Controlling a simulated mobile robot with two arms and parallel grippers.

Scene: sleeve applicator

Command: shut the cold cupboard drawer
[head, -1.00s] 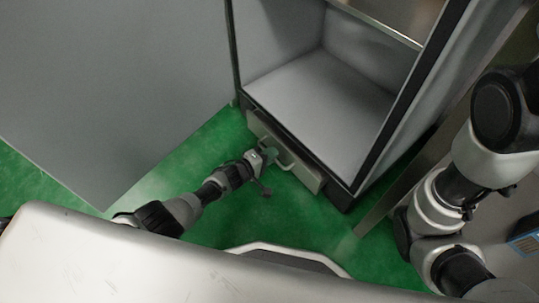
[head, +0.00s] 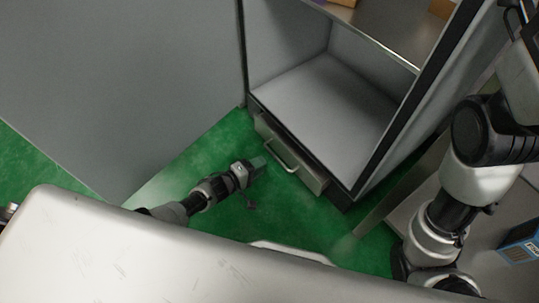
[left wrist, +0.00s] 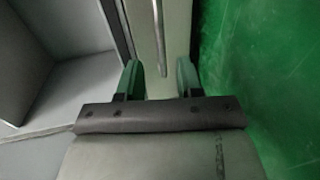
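The cold cupboard (head: 262,85) stands open, showing its grey interior. Its drawer (head: 312,178) is low at the base, below the cupboard floor, with a pale bar handle (head: 282,159) on its front. The drawer front lies close along the cupboard base; I cannot tell whether a small gap is left. My left gripper (head: 257,165) is just in front of the handle, low over the green floor. In the left wrist view its two green fingertips (left wrist: 160,78) are apart, with the pale handle (left wrist: 158,35) ahead between them, not gripped. My right gripper is out of view.
A large grey door panel (head: 120,90) stands open at the left. Boxes (head: 440,8) sit on the cupboard's upper shelf. A blue box (head: 520,245) is at the right edge. Green floor (head: 185,165) is clear between door and cupboard.

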